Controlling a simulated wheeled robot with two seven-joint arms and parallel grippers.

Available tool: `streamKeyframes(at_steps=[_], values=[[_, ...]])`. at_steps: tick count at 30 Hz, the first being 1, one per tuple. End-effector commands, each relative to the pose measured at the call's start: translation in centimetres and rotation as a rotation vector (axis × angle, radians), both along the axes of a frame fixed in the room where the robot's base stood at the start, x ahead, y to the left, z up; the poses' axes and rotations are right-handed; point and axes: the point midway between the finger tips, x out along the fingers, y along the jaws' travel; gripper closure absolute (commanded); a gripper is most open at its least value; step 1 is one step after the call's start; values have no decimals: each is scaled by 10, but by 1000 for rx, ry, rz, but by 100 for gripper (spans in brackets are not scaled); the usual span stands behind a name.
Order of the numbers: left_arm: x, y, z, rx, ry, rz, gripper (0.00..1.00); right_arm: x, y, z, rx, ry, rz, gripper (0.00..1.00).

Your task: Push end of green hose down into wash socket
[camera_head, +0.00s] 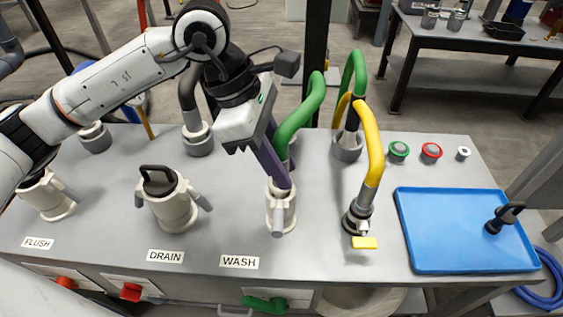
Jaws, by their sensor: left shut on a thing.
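The green hose (303,112) arches up behind my left gripper and comes down toward the wash socket. My left gripper (280,184) points down and is shut on the hose's end, right above the wash socket. The wash socket (280,213) is a pale cylinder with side levers, behind the WASH label (239,262). The fingers hide most of the hose end, so I cannot tell how deep it sits in the socket. My right gripper is not in view.
To the left stand the capped drain socket (168,200) and flush socket (48,195). To the right, a yellow hose (373,140) goes into another socket with a yellow tag (365,243). A blue tray (455,262) holds a dark-handled plug (505,217). Buttons (431,151) sit behind the tray.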

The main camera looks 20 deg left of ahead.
Motion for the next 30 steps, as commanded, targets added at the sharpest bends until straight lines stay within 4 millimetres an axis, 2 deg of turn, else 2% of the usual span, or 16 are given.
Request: streamKeyframes(at_steps=[8,14,15,18,26,30], values=[[0,0,-8,-1,0,0,100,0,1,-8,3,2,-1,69],[0,0,-7,0,0,0,100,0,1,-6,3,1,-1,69],[0,0,-7,0,0,0,72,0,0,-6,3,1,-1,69],[0,0,-7,0,0,0,55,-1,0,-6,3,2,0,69],[0,0,-7,1,1,0,55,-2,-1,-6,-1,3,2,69],[0,4,1,0,-1,1,55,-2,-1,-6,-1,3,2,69]])
